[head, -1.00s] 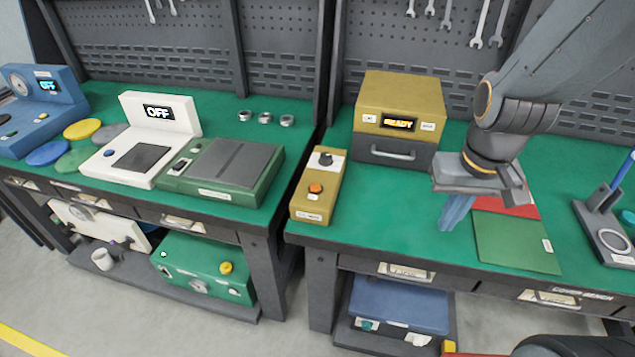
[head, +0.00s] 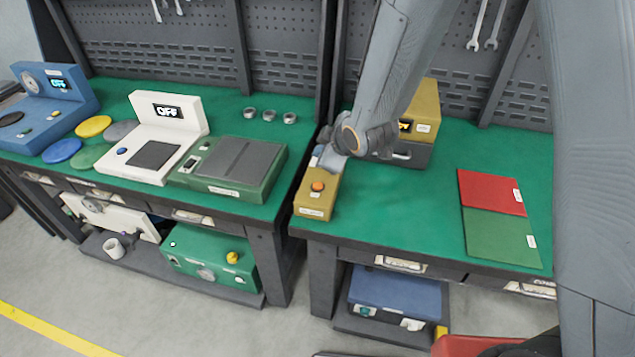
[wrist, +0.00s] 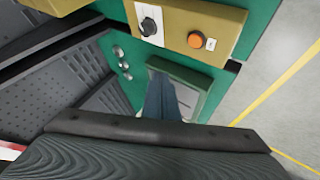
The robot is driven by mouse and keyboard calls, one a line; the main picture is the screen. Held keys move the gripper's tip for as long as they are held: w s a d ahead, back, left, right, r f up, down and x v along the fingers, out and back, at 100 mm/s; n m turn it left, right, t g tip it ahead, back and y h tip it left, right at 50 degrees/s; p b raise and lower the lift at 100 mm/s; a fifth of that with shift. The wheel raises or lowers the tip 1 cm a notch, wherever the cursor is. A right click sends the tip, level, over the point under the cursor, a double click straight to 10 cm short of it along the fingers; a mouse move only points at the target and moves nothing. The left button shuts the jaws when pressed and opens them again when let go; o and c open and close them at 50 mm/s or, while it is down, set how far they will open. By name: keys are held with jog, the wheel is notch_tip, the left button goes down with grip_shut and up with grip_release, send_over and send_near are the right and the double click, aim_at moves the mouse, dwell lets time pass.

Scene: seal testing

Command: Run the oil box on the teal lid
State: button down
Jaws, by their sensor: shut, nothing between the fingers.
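The mustard box (head: 428,107) with a lit display and a dark drawer front (head: 413,157) stands at the back of the right bench, partly hidden by my arm. A mustard control box (head: 313,206) with an orange button sits at that bench's left edge. It also shows at the top of the wrist view (wrist: 221,22), with its dark knob. My gripper (head: 317,156) is shut and empty at the far end of the control box; its fingers also show in the wrist view (wrist: 163,92). I cannot tell whether they touch it. No teal lid is clearly visible.
The left bench holds a green device (head: 228,170), a white device (head: 165,140) reading OFF, a blue device (head: 50,105) and several coloured discs, including a yellow one (head: 93,126). Red (head: 491,192) and green (head: 500,238) mats lie on the right bench. Its middle is clear.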

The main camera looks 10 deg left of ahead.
aim_at(320, 188)
jog(key=shift+f, duration=0.1)
dwell(0.3)
notch_tip(320, 188, down, 9)
jog(key=b, duration=0.6)
jog(key=shift+b, duration=0.3)
dwell(1.7)
jog(key=shift+a+f, duration=0.1)
jog(key=shift+f, duration=0.15)
jog(key=shift+f+b, duration=0.35)
jog(key=shift+b, duration=0.1)
dwell(0.6)
jog(key=shift+r, duration=0.1)
jog(key=shift+r+p, duration=0.55)
jog(key=shift+r, duration=0.15)
